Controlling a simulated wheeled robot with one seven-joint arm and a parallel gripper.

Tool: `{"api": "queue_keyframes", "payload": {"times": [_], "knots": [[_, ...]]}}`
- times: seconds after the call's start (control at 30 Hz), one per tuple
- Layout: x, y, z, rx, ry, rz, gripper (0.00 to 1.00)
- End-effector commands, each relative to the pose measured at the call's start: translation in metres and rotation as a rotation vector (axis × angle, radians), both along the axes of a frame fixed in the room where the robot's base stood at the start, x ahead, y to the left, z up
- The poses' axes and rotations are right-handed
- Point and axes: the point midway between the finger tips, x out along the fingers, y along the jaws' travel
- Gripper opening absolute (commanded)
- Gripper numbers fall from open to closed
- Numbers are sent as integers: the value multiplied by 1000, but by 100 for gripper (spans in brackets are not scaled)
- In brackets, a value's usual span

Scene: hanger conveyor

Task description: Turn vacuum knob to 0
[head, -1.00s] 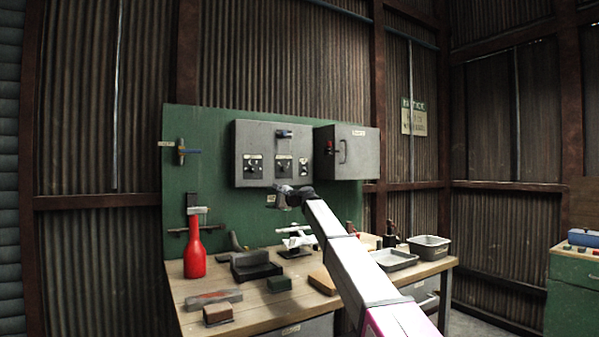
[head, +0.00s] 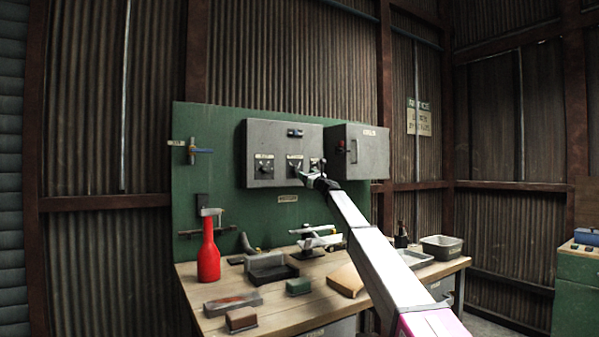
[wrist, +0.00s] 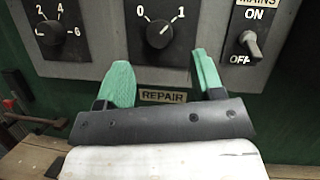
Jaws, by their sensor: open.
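A grey control box (head: 254,135) on the green board carries two round knobs and a switch. In the wrist view the middle black knob (wrist: 158,36) has marks 0 at its upper left and 1 at its upper right. A small light mark on it seems to lean toward the 1.
A left knob (wrist: 53,33) has marks including 2, 4 and 6. A MAINS switch (wrist: 249,43) is at the right. A REPAIR label (wrist: 163,96) is below. The workbench (head: 300,312) holds a red bottle (head: 208,255), trays and blocks. A second grey box (head: 372,155) adjoins.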

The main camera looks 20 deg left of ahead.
Motion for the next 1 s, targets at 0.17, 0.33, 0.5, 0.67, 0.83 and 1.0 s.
{"api": "queue_keyframes", "payload": {"times": [0.17,0.33,0.5,0.67,0.83,1.0], "knots": [[20,29,14,-1,-1,1,61],[30,46,22,-1,-2,-1,61],[32,50,24,-2,-1,-1,61],[32,50,24,-2,-1,-1,61],[32,50,24,-2,-1,-1,16],[32,50,24,-3,-2,0,13]]}}
